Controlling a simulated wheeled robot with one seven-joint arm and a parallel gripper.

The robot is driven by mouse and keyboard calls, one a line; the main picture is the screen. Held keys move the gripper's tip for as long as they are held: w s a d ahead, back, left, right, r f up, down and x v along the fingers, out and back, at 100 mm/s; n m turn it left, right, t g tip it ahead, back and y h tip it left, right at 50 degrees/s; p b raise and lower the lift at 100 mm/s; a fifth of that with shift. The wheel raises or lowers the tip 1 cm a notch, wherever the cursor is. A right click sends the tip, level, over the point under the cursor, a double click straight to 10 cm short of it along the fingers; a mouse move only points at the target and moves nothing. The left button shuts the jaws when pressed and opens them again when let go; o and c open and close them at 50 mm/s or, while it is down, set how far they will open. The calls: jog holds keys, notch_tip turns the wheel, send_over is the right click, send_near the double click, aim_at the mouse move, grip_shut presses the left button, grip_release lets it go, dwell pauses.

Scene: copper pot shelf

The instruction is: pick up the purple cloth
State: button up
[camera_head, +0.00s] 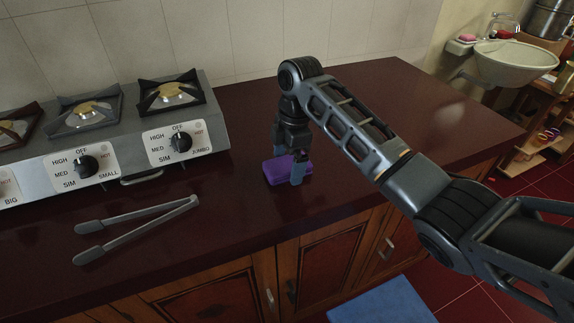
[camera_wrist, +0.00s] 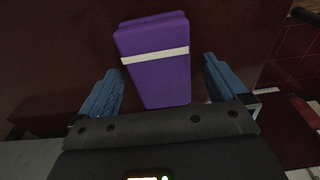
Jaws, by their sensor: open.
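The purple cloth (camera_head: 280,169) is a folded block lying on the dark red counter, right of the stove. In the wrist view the cloth (camera_wrist: 158,80) shows a pale band across it. My gripper (camera_head: 289,163) points down over the cloth and is open. In the wrist view my gripper (camera_wrist: 162,90) has one blue fingertip on each side of the cloth's near part, with a gap on both sides. The cloth's far end reaches out beyond the fingertips. Whether the cloth touches anything but the counter is not clear.
Grey tongs (camera_head: 135,228) lie on the counter (camera_head: 390,95) to the left, in front of the gas stove (camera_head: 115,135). The tiled wall (camera_head: 200,40) stands behind. The counter is clear right of the cloth. A sink (camera_head: 510,62) is at the far right.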

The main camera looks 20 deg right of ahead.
aim_at(286, 163)
jog(key=shift+f, duration=0.3)
jog(key=shift+c, duration=0.4)
jog(key=c, duration=1)
jog(key=shift+r, duration=0.1)
jog(key=shift+r, duration=0.55)
notch_tip(286, 163, up, 3)
jog(key=shift+f+b, duration=0.1)
jog(key=shift+b, duration=0.2)
jog(key=w+d+r+b, duration=0.2)
jog(key=w+d+r, duration=0.4)
jog(key=d, duration=0.3)
jog(key=shift+w+d+r, duration=0.15)
jog(key=shift+d+r, duration=0.25)
jog(key=shift+r, duration=0.1)
